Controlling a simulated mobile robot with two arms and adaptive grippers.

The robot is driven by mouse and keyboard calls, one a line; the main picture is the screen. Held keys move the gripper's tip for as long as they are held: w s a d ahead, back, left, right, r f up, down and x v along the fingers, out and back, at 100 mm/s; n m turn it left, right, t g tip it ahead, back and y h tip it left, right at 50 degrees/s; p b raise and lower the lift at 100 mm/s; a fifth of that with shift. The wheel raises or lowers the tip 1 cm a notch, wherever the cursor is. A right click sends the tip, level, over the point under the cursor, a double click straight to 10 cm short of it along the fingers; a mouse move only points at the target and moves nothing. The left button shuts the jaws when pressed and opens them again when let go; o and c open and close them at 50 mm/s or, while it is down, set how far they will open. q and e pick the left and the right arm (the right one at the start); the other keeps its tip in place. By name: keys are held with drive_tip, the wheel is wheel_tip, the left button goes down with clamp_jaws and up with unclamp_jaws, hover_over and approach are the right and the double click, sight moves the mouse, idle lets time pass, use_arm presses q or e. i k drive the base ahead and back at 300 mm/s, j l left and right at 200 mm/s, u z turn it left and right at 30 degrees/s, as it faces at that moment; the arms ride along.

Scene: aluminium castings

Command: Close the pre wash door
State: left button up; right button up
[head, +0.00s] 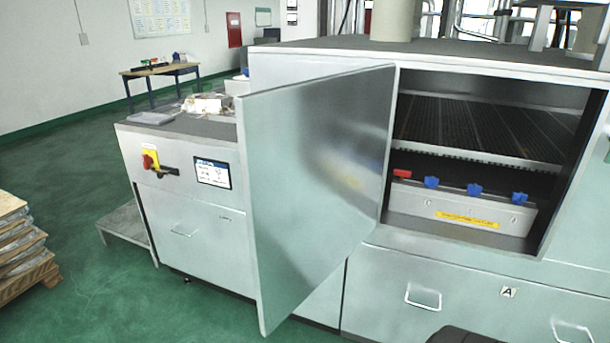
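The pre wash door (315,185) is a flat grey metal panel. It stands wide open, swung out toward me from its hinge side at the left edge of the machine's opening. The open chamber (480,125) to its right shows dark slatted racks inside. A metal box (460,213) with blue knobs, a red part and a yellow label sits low in the opening. Neither of my grippers shows in the head view. A dark rounded shape at the bottom edge cannot be made out clearly.
A control cabinet (185,190) with a red and yellow switch and a small screen stands left of the door. A table (160,72) stands at the back.

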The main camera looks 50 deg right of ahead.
sight(311, 152)
drive_tip(key=i+z, duration=0.3)
drive_tip(key=z, duration=0.15)
drive_tip(key=i+j+z, duration=0.25)
drive_tip(key=z, duration=0.15)
drive_tip(key=i+j+z, duration=0.25)
drive_tip(key=z, duration=0.2)
drive_tip(key=i+j+z, duration=0.5)
drive_tip(key=z, duration=0.3)
drive_tip(key=i+j+z, duration=0.15)
drive_tip(key=z, duration=0.3)
drive_tip(key=j+z, duration=0.2)
drive_tip(key=z, duration=0.2)
drive_tip(key=i+j+z, duration=0.1)
drive_tip(key=j+z, duration=0.15)
drive_tip(key=z, duration=0.2)
